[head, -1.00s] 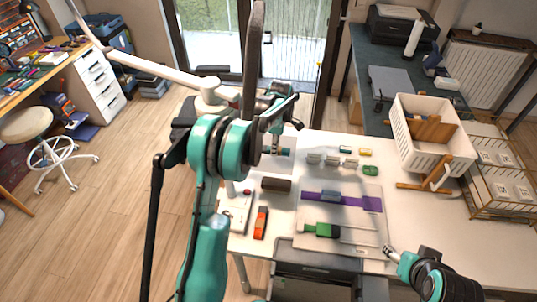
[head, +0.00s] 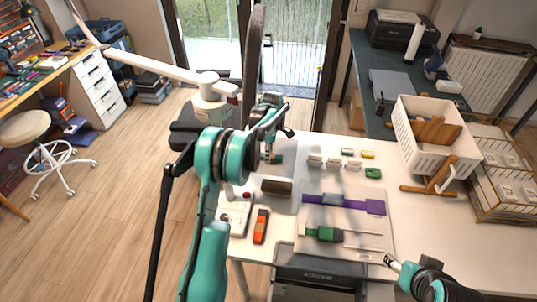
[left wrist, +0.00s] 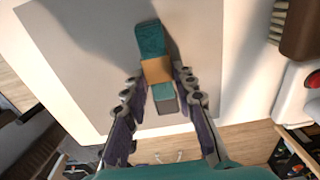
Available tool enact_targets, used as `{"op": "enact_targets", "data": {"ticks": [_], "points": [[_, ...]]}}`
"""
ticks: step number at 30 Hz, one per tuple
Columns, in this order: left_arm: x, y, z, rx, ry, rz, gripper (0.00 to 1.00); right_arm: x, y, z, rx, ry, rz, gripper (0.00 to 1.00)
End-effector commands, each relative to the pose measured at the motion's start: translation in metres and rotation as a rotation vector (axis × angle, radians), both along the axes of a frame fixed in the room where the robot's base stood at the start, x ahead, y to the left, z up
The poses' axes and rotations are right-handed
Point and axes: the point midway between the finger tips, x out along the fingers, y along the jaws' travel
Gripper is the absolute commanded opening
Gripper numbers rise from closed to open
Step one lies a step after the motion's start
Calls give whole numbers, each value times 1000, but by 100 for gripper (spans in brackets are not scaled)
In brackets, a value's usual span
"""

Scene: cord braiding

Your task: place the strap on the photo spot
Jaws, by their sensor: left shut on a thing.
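A short teal strap (left wrist: 150,40) with a tan band (left wrist: 157,71) and a grey end block (left wrist: 165,100) is in my left gripper (left wrist: 162,92). The fingers close on it from both sides, and its teal end points away from me. In the head view the left gripper (head: 271,150) and the strap (head: 273,159) are small and partly hidden by my arm. A plain grey sheet (left wrist: 85,70), which looks like the photo spot, lies under the strap. I cannot tell whether the strap touches it. My right gripper (head: 391,263) is near the table's front edge; its jaw state is unclear.
A brown brush (head: 277,187) and an orange tool (head: 261,226) lie near the left gripper. A board (head: 376,240) carries a purple strap (head: 335,200) and a green strap (head: 330,233). A white crate (head: 433,150) stands at right. The table's right front is clear.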

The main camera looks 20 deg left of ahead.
Motion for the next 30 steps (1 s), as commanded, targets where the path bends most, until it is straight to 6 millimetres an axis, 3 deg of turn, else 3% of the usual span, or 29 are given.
{"op": "enact_targets", "data": {"ticks": [1, 2, 4, 14, 24, 30], "points": [[0, 0, -3, 0, 0, 0, 0, 0, 0, -2, 0, 0, 0, 57], [0, 0, -3, 0, 0, 0, 32, 0, 0, -2, 0, 0, 0, 57], [0, 0, -2, 0, 0, 0, 47, 0, 0, -1, 0, 0, 0, 57], [0, 0, 1, 0, 0, 0, 47, 0, 0, 1, 0, 0, 0, 57], [1, -2, 56, 0, 0, 0, 47, 0, 0, 25, 0, 0, 0, 57], [1, -3, 75, 0, 0, 0, 47, 0, 0, 30, 0, 0, 0, 57]]}}
